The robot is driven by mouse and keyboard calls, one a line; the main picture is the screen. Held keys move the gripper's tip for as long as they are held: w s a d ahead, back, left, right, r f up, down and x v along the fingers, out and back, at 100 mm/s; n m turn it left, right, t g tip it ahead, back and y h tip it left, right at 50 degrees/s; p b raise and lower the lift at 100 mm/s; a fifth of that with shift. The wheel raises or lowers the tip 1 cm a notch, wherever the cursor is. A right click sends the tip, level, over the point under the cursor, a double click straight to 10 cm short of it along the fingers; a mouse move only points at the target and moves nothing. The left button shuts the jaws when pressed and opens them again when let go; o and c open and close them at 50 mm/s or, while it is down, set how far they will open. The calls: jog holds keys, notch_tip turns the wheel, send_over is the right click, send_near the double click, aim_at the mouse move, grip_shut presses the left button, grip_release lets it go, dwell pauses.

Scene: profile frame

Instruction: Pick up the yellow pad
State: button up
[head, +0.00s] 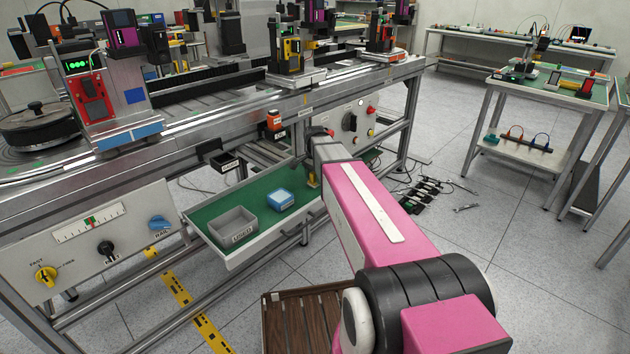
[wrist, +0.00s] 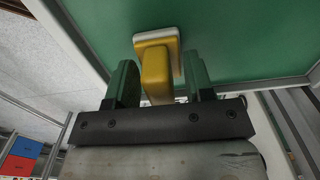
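The yellow pad (wrist: 155,75) has a pale base and sits against a green surface (wrist: 235,45) in the wrist view. My gripper (wrist: 160,78) has its two green fingers on either side of the pad. A gap shows between each finger and the yellow part, so the gripper is open around it. In the head view my pink arm reaches to the right end of the green-lined drawer (head: 228,264).
A grey bin (head: 233,232) and a blue box (head: 281,200) stand in the drawer left of my arm. The workbench (head: 190,127) overhangs it behind. Tools and a black strip (head: 420,195) lie on the floor to the right. A slatted brown wooden thing (head: 297,320) is in front.

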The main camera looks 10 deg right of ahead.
jog(key=c, duration=0.4)
jog(key=shift+c, duration=0.2)
jog(key=shift+r, duration=0.85)
notch_tip(320, 180, up, 3)
jog(key=shift+f, duration=0.1)
jog(key=s+a+r, duration=0.6)
jog(key=s+a, duration=0.2)
jog(key=shift+s+r, duration=0.2)
jog(key=shift+r, duration=0.05)
jog(key=shift+a, duration=0.1)
